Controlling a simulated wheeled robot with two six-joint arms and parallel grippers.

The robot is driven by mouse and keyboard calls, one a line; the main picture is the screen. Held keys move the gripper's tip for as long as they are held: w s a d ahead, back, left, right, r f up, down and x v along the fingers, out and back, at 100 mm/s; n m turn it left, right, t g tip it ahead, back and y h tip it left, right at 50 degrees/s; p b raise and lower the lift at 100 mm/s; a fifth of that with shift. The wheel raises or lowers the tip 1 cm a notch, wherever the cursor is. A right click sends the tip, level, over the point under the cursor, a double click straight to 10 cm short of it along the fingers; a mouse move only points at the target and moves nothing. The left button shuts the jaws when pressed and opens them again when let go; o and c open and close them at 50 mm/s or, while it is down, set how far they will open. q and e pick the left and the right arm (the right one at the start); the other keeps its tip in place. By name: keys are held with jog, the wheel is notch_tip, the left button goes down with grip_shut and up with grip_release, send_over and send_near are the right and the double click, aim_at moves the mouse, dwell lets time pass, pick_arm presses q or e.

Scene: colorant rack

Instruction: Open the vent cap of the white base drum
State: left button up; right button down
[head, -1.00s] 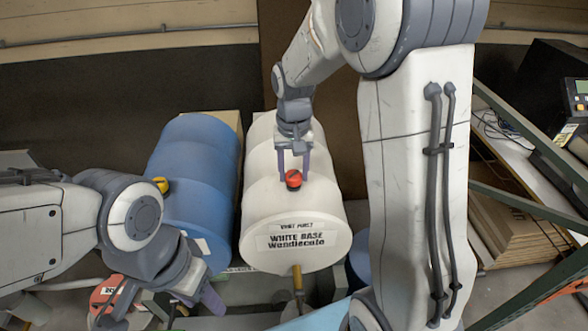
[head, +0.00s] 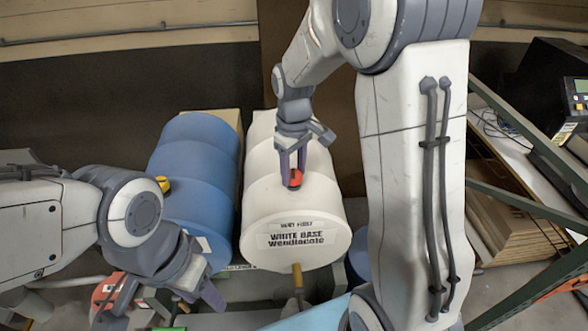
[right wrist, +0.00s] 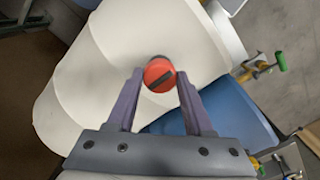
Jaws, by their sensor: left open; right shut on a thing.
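The white base drum (head: 262,205) lies on its side, its labelled end toward me. Its red vent cap (head: 296,178) sits on top of the drum near that end. In the right wrist view the round red cap (right wrist: 159,74) shows a dark bar across its face, and the white drum (right wrist: 100,70) lies behind it. My right gripper (head: 292,177) comes from above and is shut on the cap, one finger on each side. My left gripper (head: 160,303) is open and empty, low at the left, well away from the white drum.
A blue drum (head: 195,165) with a yellow cap (head: 163,184) lies to the left of the white drum. A tap (head: 298,280) sticks out below the white drum's label. A green metal frame (head: 520,205) and stacked boards (head: 510,235) stand at the right.

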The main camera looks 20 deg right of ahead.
aim_at(294, 174)
jog(key=shift+n, duration=0.4)
jog(key=shift+c, duration=1.4)
grip_release()
notch_tip(294, 174, up, 11)
jog(key=b, duration=0.2)
jog(key=shift+f, duration=0.2)
